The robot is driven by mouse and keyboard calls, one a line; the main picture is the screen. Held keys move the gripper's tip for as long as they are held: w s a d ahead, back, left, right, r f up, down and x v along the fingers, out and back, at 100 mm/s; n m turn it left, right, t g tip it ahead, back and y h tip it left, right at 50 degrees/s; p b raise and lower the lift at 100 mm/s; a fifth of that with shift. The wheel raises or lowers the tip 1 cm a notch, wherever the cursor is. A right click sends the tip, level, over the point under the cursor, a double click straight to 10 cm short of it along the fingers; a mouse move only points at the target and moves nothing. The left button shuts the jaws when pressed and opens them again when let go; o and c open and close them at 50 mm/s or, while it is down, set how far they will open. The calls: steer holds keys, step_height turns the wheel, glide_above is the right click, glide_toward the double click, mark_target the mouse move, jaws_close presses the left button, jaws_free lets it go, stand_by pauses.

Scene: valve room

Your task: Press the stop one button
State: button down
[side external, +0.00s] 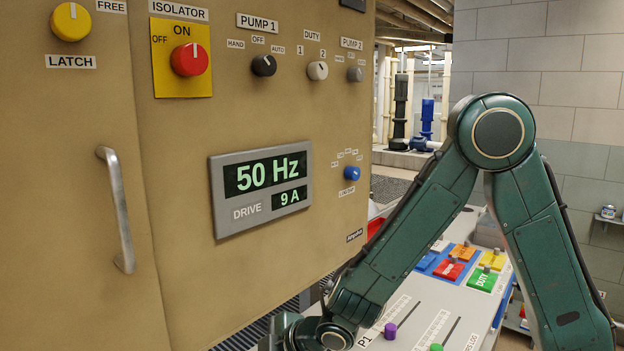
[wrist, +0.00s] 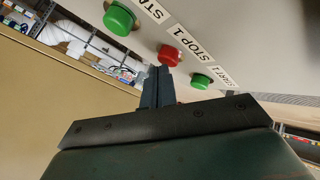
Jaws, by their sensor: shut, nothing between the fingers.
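In the wrist view, the red stop one button (wrist: 169,55) sits on a pale panel beside a label reading STOP 1. My gripper (wrist: 159,72) is shut and empty. Its fingertips are just below and left of the red button in the picture, very close to its edge; I cannot tell whether they touch it. In the side view, my arm reaches down to the bottom edge, and the gripper and stop button are out of sight.
A green button (wrist: 200,81) labelled START 1 is just right of the red one, and another green button (wrist: 119,18) is to its left. The cabinet (side external: 200,130) carries selector knobs, a 50 Hz display (side external: 262,187) and a door handle (side external: 116,210).

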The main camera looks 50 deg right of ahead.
steer(key=shift+f, duration=0.2)
steer(key=shift+r, duration=0.15)
stand_by(0.4)
steer(key=shift+r, duration=0.8)
steer(key=shift+r, duration=0.15)
steer(key=shift+r, duration=2.35)
steer(key=shift+d, duration=0.1)
